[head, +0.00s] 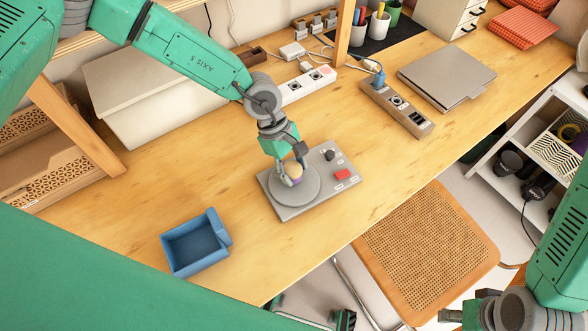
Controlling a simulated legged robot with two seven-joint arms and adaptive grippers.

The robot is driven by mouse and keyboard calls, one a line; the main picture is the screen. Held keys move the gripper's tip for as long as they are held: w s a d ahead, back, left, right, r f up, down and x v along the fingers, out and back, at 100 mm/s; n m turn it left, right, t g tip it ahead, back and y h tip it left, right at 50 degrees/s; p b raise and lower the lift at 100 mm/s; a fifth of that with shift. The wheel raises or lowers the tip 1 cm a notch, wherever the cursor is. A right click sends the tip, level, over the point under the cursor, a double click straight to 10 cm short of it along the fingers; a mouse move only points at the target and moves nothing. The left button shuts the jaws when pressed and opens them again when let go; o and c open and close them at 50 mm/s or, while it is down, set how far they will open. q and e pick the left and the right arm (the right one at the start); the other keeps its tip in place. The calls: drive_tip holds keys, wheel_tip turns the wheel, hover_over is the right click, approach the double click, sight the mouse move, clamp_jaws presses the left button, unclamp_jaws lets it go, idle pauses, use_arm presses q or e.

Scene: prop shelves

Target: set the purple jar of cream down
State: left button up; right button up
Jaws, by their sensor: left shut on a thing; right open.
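The purple jar of cream (294,171) has a pale yellowish lid, and a bit of purple shows low on its side. My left gripper (291,172) is shut on it from above, its fingers hiding part of the jar. The jar is upright or nearly so, over the round plate (293,190) of a grey device. I cannot tell whether its base touches the plate.
The grey device (281,212) has a dark knob and a red button (342,174). A blue bin (194,246) stands to its left. A power strip (398,108) and a closed laptop (446,75) lie at the upper right. Bare wooden tabletop surrounds the device. A chair (428,235) stands at the table's front edge.

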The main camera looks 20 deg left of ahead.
use_arm(q)
drive_tip(key=shift+d+f, duration=0.15)
drive_tip(key=shift+f, duration=0.5)
drive_tip(key=shift+f, duration=0.15)
drive_tip(key=o, duration=1.2)
drive_tip(key=b+v, duration=0.1)
drive_tip(key=v, duration=1.1)
